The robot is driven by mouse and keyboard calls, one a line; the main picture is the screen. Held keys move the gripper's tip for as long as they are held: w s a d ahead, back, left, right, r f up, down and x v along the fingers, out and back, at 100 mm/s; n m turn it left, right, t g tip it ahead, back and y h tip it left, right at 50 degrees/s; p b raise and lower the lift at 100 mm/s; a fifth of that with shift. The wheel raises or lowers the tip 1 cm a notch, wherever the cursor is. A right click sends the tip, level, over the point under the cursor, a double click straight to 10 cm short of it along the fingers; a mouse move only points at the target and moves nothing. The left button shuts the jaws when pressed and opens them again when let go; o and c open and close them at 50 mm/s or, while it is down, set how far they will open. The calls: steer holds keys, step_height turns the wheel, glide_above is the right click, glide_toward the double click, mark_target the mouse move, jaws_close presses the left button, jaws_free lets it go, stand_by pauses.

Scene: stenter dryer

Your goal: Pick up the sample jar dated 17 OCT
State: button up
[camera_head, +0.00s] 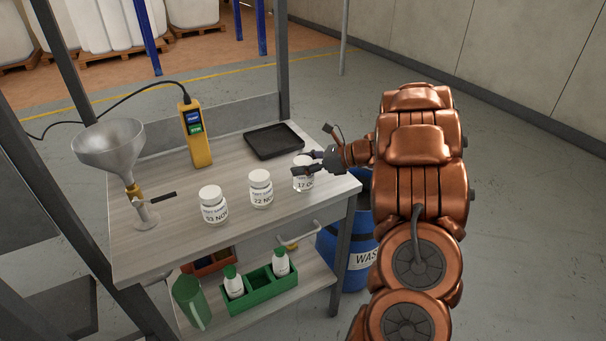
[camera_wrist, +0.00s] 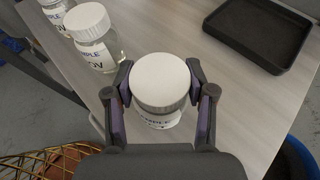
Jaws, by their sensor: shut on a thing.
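The sample jar dated 17 OCT (camera_head: 303,183) is white-capped and stands upright at the right end of the bench top, the nearest of the row to my arm. My gripper (camera_head: 314,162) reaches it from the right and is shut on it. In the wrist view the jar (camera_wrist: 160,82) sits between the two fingers of my gripper (camera_wrist: 161,100), which touch its sides. Its label is mostly hidden there. I cannot tell any gap between jar and bench. The jar labelled 22 NOV (camera_head: 261,189) and another NOV jar (camera_head: 213,205) stand to its left.
A black tray (camera_head: 273,141) lies behind the jars. A yellow handheld meter (camera_head: 195,134) and a metal funnel on a stand (camera_head: 108,146) are at the left. Below, a shelf holds a green caddy with bottles (camera_head: 262,289). A blue waste bin (camera_head: 361,262) stands at the right.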

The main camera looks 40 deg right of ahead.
steer(key=c, duration=0.5)
